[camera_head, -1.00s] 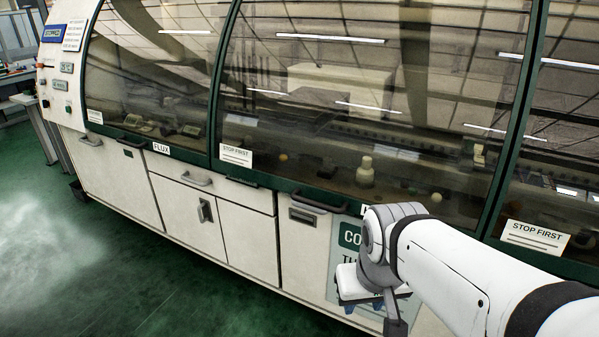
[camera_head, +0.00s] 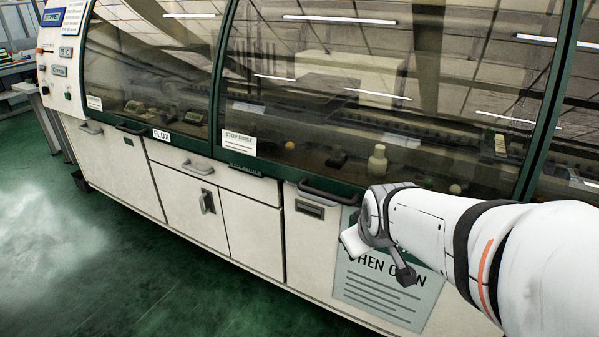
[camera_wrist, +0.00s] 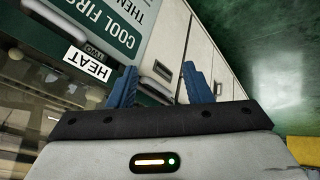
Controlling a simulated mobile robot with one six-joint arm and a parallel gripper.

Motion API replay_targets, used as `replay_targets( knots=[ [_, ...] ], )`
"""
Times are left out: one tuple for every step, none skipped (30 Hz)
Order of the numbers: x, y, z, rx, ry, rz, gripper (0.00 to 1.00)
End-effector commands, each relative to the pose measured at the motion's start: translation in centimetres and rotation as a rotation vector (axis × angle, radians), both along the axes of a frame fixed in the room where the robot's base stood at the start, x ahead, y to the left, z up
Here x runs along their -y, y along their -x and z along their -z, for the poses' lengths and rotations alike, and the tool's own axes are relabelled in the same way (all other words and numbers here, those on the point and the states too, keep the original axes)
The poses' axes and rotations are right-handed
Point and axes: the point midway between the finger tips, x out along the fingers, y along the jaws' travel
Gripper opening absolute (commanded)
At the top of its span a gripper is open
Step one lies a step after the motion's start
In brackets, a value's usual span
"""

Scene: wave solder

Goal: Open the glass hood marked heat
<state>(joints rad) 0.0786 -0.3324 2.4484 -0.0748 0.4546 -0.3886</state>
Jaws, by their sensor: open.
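The glass hood (camera_head: 320,110) is a large curved, tinted pane in a green frame, down over the machine. A dark bar handle (camera_head: 330,193) sits on its lower edge. The HEAT label (camera_wrist: 86,65) shows in the wrist view beside the dark handle (camera_wrist: 154,91); in the head view my arm hides it. My gripper (camera_wrist: 160,72) is open and empty, its two blue fingers pointing at the machine front. The handle appears in the gap between the fingers in the picture; I cannot tell how far off it is. In the head view my wrist covers the area right of the handle.
A FLUX hood (camera_head: 150,70) with its own handle (camera_head: 131,130) is at left. White cabinet doors (camera_head: 252,235) and a notice panel (camera_head: 385,298) are below the hoods. A STOP FIRST sign (camera_head: 239,143) is on the glass. Green floor (camera_head: 110,270) is free at front left.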

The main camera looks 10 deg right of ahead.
Motion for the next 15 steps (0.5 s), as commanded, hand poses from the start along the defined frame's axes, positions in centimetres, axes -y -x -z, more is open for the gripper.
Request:
replay_targets(
  knots=[
    [0.5, -2.6, 2.9, 0.067, 0.061, -0.075, 0.45],
    [0.7, -4.2, 3.4, 0.116, 0.104, -0.127, 0.45],
    [1.0, -6.2, 4.0, 0.181, 0.163, -0.194, 0.45],
    [1.1, -7.7, 4.5, 0.228, 0.211, -0.243, 0.45],
    [1.3, -9.1, 4.9, 0.274, 0.262, -0.289, 0.45],
    [1.5, -10.8, 5.5, 0.332, 0.323, -0.332, 0.45],
    [0.8, -12.0, 5.9, 0.384, 0.352, -0.414, 0.45],
    [0.5, -13.2, 6.3, 0.432, 0.393, -0.47, 0.45],
    [0.4, -14.5, 6.7, 0.491, 0.456, -0.526, 0.45],
    [0.3, -15.4, 6.9, 0.533, 0.5, -0.561, 0.45],
    [0.2, -16.2, 7.2, 0.572, 0.542, -0.596, 0.45],
    [0.0, -17.1, 7.4, 0.621, 0.594, -0.638, 0.45],
    [-0.2, -17.7, 7.5, 0.654, 0.628, -0.664, 0.45],
    [-0.3, -18.2, 7.6, 0.686, 0.66, -0.687, 0.45],
    [-0.5, -18.7, 7.8, 0.721, 0.697, -0.715, 0.45]
  ],
)
